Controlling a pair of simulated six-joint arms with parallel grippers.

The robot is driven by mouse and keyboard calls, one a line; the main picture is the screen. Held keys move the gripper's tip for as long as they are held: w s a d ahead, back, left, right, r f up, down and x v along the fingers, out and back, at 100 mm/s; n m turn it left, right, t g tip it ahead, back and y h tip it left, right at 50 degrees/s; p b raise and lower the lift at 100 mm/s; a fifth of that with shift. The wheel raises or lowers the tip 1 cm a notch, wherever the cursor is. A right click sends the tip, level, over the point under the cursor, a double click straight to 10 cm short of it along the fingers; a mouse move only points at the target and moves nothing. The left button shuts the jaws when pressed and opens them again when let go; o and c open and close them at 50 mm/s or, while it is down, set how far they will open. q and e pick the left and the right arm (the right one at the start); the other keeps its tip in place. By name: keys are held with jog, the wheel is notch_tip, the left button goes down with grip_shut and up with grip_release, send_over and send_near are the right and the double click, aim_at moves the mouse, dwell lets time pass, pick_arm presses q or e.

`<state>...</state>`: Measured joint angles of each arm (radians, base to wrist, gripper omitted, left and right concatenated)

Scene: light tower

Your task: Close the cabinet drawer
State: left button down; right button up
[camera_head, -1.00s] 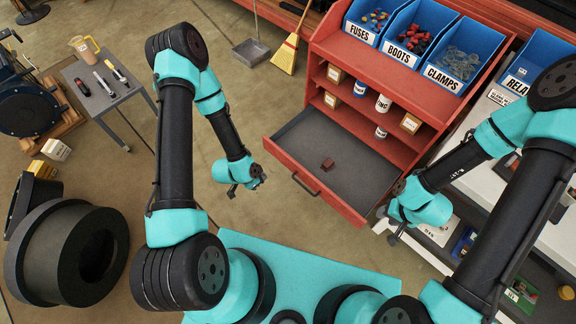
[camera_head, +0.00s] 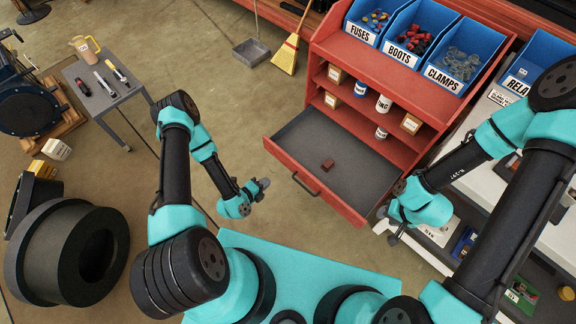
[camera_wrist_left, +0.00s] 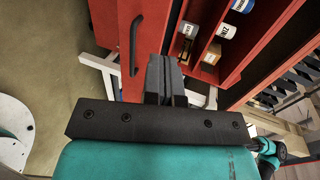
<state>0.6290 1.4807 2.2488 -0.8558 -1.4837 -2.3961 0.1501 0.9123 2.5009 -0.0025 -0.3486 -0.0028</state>
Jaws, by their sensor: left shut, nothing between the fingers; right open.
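The red cabinet (camera_head: 385,75) stands at the back right with its drawer (camera_head: 335,155) pulled out. A small brown block (camera_head: 327,164) lies on the drawer's grey floor. The dark drawer handle (camera_head: 305,184) is on the drawer's front face, and it also shows in the left wrist view (camera_wrist_left: 134,47). My left gripper (camera_head: 264,186) is shut and empty, a short way left of the drawer front; in the left wrist view its fingers (camera_wrist_left: 164,75) point toward the red drawer front, right of the handle. My right gripper (camera_head: 388,226) is open, below the drawer's right corner.
Blue bins (camera_head: 407,35) labelled fuses, boots and clamps sit on top of the cabinet. Small jars and boxes stand on its shelves. A white workbench (camera_head: 530,195) is at the right. The floor left of the drawer is clear.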

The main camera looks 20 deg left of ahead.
aim_at(292, 163)
dwell(0.3)
pick_arm(q)
jog(key=x, duration=0.8)
jog(key=r+x, duration=0.1)
jog(key=x, duration=0.4)
jog(key=shift+w+d, duration=0.1)
jog(key=shift+w, duration=0.05)
jog(key=shift+w+d, duration=0.2)
jog(key=shift+w, duration=0.2)
